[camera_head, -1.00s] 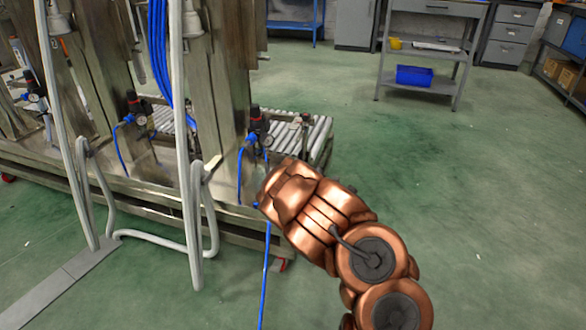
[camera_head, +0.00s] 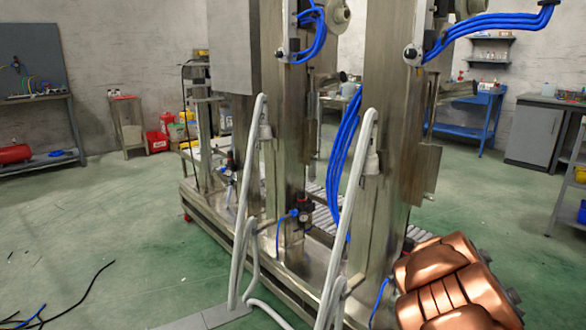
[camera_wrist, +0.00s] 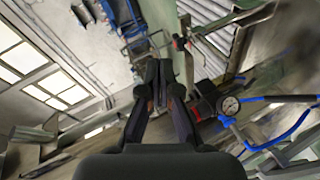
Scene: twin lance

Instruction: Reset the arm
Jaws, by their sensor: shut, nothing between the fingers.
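My copper-coloured arm (camera_head: 452,285) shows at the lower right of the head view, in front of the base of a steel twin-column machine (camera_head: 385,170). The gripper end is not visible in the head view. In the wrist view my gripper (camera_wrist: 160,72) has its dark fingers together in the middle, with nothing seen between them. A pressure gauge (camera_wrist: 231,105) with blue fittings and tubing is right of the fingers in the wrist view. I cannot tell how far the fingers are from it.
White hoses (camera_head: 346,215) loop down the machine's front. Loose dark cables (camera_head: 75,305) lie on the floor at lower left. A blue bench (camera_head: 470,130) and a grey cabinet (camera_head: 535,135) stand at back right. The green floor (camera_head: 120,215) at left is mostly clear.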

